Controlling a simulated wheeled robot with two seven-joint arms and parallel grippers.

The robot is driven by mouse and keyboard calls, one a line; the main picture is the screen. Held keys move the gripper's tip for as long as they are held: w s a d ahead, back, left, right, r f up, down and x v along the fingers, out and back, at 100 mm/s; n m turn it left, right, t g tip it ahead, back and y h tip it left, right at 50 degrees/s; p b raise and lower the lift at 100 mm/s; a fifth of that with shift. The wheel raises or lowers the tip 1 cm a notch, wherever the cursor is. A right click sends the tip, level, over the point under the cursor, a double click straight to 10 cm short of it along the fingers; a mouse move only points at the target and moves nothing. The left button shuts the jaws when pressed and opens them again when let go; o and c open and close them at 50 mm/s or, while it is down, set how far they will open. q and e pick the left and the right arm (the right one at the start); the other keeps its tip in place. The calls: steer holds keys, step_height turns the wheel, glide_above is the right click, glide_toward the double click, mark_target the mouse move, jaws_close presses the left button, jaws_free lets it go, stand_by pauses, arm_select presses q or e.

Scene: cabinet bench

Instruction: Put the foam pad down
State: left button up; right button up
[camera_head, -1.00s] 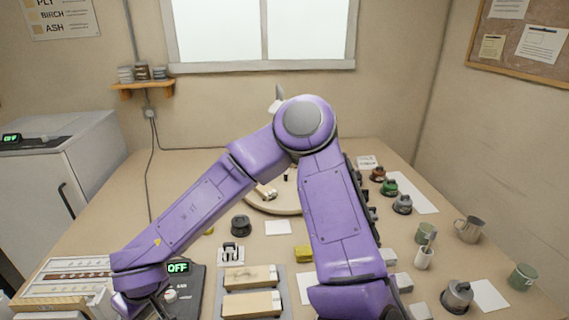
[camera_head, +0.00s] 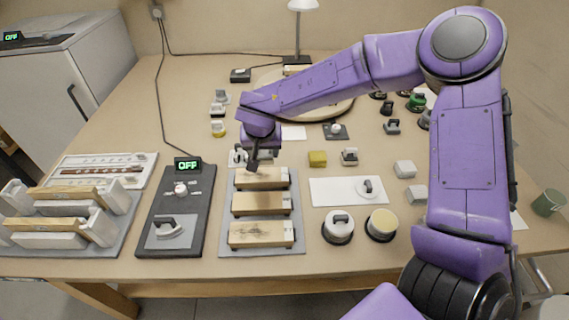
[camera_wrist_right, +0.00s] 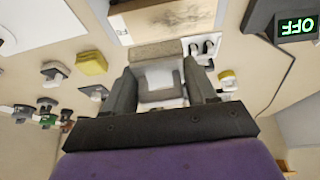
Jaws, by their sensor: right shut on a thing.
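My right gripper (camera_head: 253,166) points down at the back end of the grey tray with wooden blocks. In the right wrist view its two dark fingers (camera_wrist_right: 160,88) are shut on a white and grey piece (camera_wrist_right: 157,75), which I take to be the foam pad. A speckled grey-brown strip (camera_wrist_right: 155,50) shows just beyond it; I cannot tell whether it belongs to the held piece. In the head view the held piece is mostly hidden by the gripper, and its height above the surface is unclear. My left gripper is not in view.
Wooden blocks (camera_head: 262,203) lie on the grey tray (camera_head: 228,243). A dark panel (camera_head: 188,214) with an OFF display stands left of it. Bare bench shows at the left back.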

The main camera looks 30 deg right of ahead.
steer(key=w+d+f, duration=0.3)
steer(key=d+f, duration=0.1)
steer(key=d, duration=0.3)
glide_above(284, 160)
steer(key=s, duration=0.1)
steer(key=f, duration=0.2)
steer(key=a+f, duration=0.1)
steer(key=f, duration=0.1)
steer(key=shift+f, duration=0.35)
step_height(284, 160, down, 3)
steer(key=shift+d+f, duration=0.1)
steer(key=o, duration=0.9)
steer(key=shift+o, duration=0.2)
steer(key=p+v, duration=0.1)
steer(key=v, duration=1.1)
